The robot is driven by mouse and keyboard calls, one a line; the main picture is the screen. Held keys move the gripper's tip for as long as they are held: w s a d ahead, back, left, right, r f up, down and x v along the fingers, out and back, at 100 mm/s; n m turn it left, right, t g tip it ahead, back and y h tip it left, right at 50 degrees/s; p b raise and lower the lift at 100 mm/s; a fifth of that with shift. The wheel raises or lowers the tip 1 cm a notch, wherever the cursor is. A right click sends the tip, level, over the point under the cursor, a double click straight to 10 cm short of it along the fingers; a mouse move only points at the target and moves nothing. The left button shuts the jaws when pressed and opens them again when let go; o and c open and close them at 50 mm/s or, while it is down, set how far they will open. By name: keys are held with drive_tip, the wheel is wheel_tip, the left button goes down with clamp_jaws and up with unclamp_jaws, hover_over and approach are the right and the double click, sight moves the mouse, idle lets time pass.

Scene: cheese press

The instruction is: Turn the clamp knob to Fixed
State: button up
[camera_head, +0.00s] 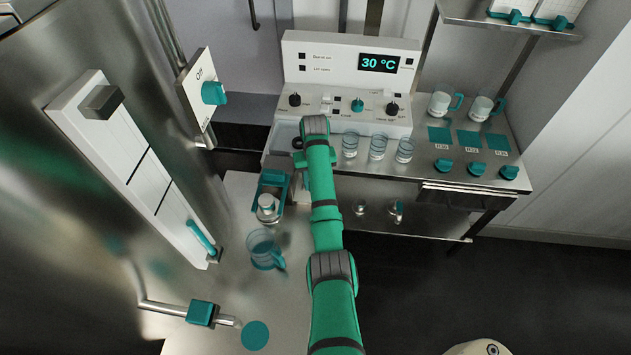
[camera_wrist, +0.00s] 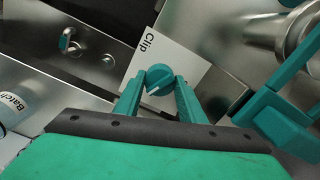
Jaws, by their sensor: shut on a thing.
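In the wrist view, a round teal knob (camera_wrist: 160,77) with a white pointer line sits on a white plate (camera_wrist: 178,57). The plate has the word "Clip" printed on it; no "Fixed" mark is readable. The pointer line slants down and left, toward my gripper. My gripper (camera_wrist: 158,87) is shut on this knob, with one teal finger on each side of it. In the head view my arm reaches to the bench below the control panel, and the knob and fingertips are hidden there.
The control panel (camera_head: 351,65) reads 30 °C. Several glasses (camera_head: 378,147) stand right of my arm. A teal-handled jug (camera_head: 264,249) and a teal frame (camera_head: 272,178) stand left of it. A wall plate with an "Off" knob (camera_head: 213,92) is at upper left.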

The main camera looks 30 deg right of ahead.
drive_tip(key=shift+m, duration=0.6)
drive_tip(key=o, duration=1)
drive_tip(key=shift+o, duration=0.2)
drive_tip(key=shift+r, duration=0.1)
drive_tip(key=shift+r, duration=3.7)
